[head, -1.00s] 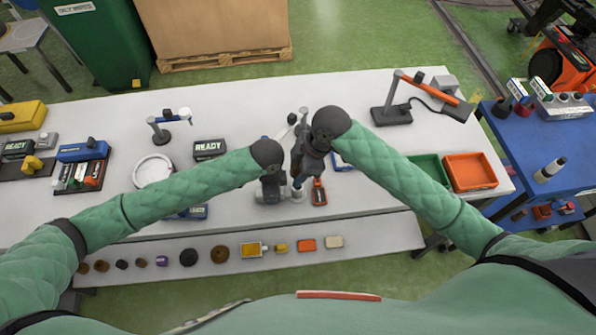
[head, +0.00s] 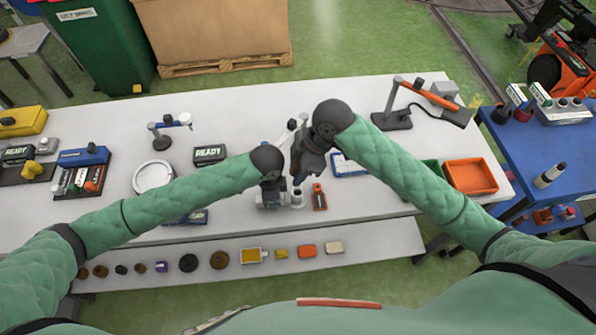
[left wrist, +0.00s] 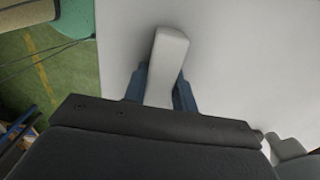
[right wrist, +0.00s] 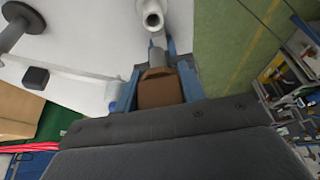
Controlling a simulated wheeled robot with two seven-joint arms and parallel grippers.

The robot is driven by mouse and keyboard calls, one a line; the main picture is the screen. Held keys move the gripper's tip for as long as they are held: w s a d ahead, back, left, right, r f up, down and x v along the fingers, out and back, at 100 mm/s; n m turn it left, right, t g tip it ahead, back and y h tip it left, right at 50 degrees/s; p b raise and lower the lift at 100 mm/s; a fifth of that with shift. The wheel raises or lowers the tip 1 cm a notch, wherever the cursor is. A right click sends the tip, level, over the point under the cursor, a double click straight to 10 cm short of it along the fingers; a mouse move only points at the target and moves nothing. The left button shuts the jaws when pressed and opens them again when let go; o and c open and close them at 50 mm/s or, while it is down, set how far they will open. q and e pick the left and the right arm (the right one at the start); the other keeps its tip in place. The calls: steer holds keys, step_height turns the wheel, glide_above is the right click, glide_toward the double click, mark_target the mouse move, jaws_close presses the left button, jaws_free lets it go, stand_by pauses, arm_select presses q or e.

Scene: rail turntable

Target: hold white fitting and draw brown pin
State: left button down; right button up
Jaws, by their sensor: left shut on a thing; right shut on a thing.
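My left gripper (head: 284,196) is shut on the white fitting (left wrist: 166,62), a pale block between its blue fingers in the left wrist view. In the head view the fitting's round white end (head: 297,199) shows beside that gripper. My right gripper (head: 298,180) is just above and behind it, shut on the brown pin (right wrist: 160,90). In the right wrist view the pin's brown head sits between the blue fingers, with a grey shaft pointing away. Beyond the shaft, the fitting's round end (right wrist: 152,14) shows a dark open bore. The shaft's tip appears clear of the bore.
An orange-and-black device (head: 319,197) lies close to the right of the grippers. A READY box (head: 209,154) and white ring (head: 153,177) stand left. An orange tray (head: 470,176) and lamp (head: 392,120) stand right. Small parts line the front shelf (head: 375,240).

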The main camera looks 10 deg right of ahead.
stand_by(0.3)
arm_select(q)
steer(key=c, duration=1.1)
jaws_free()
steer(key=shift+o, duration=0.2)
step_height(320, 180, up, 12)
